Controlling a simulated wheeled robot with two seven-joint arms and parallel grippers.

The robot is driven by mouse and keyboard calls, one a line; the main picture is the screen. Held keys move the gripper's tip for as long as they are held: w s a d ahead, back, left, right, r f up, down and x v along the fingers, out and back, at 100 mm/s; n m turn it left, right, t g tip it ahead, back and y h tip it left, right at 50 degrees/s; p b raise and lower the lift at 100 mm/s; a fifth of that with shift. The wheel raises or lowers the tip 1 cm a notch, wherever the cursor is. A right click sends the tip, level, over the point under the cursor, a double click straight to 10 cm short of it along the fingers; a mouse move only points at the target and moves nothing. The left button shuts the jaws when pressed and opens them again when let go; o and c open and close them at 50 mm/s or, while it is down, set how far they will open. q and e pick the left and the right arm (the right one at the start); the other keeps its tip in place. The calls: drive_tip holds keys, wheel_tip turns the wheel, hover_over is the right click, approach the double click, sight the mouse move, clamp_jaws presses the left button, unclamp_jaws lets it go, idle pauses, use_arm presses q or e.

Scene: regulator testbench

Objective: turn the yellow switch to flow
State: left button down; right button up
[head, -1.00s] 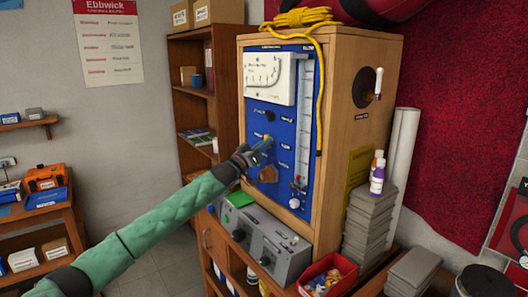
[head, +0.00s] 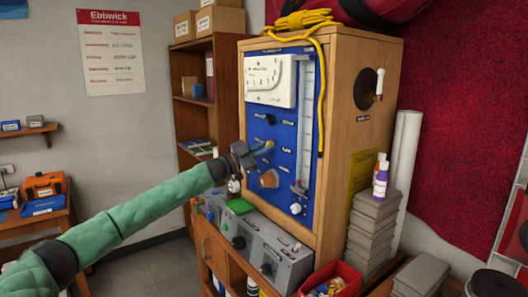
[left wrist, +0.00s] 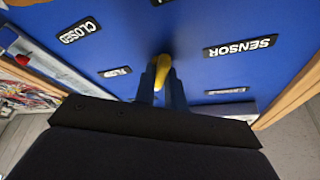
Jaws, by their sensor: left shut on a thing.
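The yellow switch (head: 269,143) is a small knob on the blue panel (head: 284,130) of the wooden test cabinet. My left gripper (head: 266,149) reaches it from the left and is shut on it. In the left wrist view the yellow switch (left wrist: 162,67) stands between the two fingertips (left wrist: 162,82), its rounded end showing. Labels around it read CLOSED (left wrist: 79,31) and SENSOR (left wrist: 240,46); two smaller labels (left wrist: 115,72) are hard to read. The fingers hide part of the switch, so I cannot tell its exact setting. My right gripper is not in view.
An orange-brown knob (head: 269,179) is just below the gripper. Grey control boxes (head: 285,258) line the ledge below. A red bin (head: 330,278) stands at the front right.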

use_arm(q)
drive_tip(key=shift+f+m+g, duration=0.1)
drive_tip(key=shift+m+g, duration=0.6)
drive_tip(key=shift+m, duration=0.7)
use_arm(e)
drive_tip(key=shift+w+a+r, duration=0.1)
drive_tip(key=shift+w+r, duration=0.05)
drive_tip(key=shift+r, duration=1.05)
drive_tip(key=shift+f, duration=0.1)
use_arm(q)
drive_tip(key=c, duration=1.5)
unclamp_jaws()
drive_tip(key=shift+o, duration=0.2)
drive_tip(key=shift+a, duration=0.15)
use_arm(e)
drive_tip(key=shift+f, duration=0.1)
